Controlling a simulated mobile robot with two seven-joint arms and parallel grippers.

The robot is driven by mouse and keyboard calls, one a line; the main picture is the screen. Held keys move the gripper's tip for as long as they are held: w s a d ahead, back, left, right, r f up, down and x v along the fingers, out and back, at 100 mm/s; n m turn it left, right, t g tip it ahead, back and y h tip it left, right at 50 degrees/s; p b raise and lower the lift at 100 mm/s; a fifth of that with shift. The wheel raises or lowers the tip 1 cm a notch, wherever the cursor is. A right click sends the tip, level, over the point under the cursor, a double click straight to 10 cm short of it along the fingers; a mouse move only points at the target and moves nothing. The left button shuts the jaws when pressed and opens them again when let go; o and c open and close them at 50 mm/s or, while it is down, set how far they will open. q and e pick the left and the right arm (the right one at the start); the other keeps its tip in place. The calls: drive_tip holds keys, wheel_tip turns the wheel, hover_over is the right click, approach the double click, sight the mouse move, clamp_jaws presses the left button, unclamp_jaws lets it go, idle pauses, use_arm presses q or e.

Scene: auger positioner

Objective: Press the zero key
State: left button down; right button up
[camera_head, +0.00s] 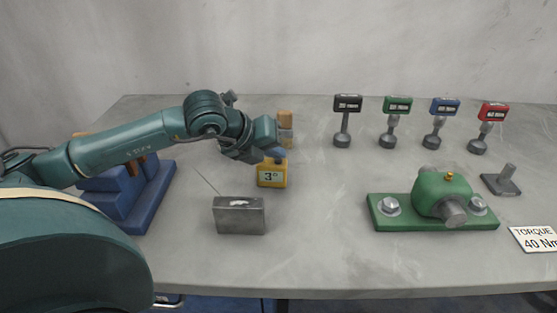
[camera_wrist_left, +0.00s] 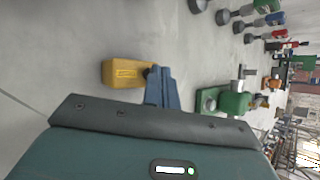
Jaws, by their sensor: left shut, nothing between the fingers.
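A small yellow box (camera_head: 271,179) with a display reading 3° stands on the grey table. My left gripper (camera_head: 277,154) is shut and empty, with its fingertips at the top of this box in the head view. In the left wrist view the shut blue-grey fingers (camera_wrist_left: 160,84) reach to the right end of the yellow box (camera_wrist_left: 121,74). I cannot tell whether they touch it. No zero key can be made out; the fingers may cover it. My right gripper is not in view.
A grey metal block (camera_head: 239,216) stands in front of the yellow box. A blue stepped rack (camera_head: 125,205) is at left, a green fixture (camera_head: 433,210) at right. Several tools with coloured displays, one black (camera_head: 347,104), stand at the back. A torque card (camera_head: 536,239) lies at right.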

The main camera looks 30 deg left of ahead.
use_arm(q)
drive_tip(key=shift+f+b, duration=0.35)
drive_tip(key=shift+b, duration=0.1)
idle(0.7)
drive_tip(key=shift+r, duration=0.1)
drive_tip(key=shift+r+p, duration=0.45)
drive_tip(key=shift+r, duration=0.5)
wheel_tip(320, 180, up, 6)
drive_tip(key=p, duration=0.2)
drive_tip(key=shift+p, duration=0.4)
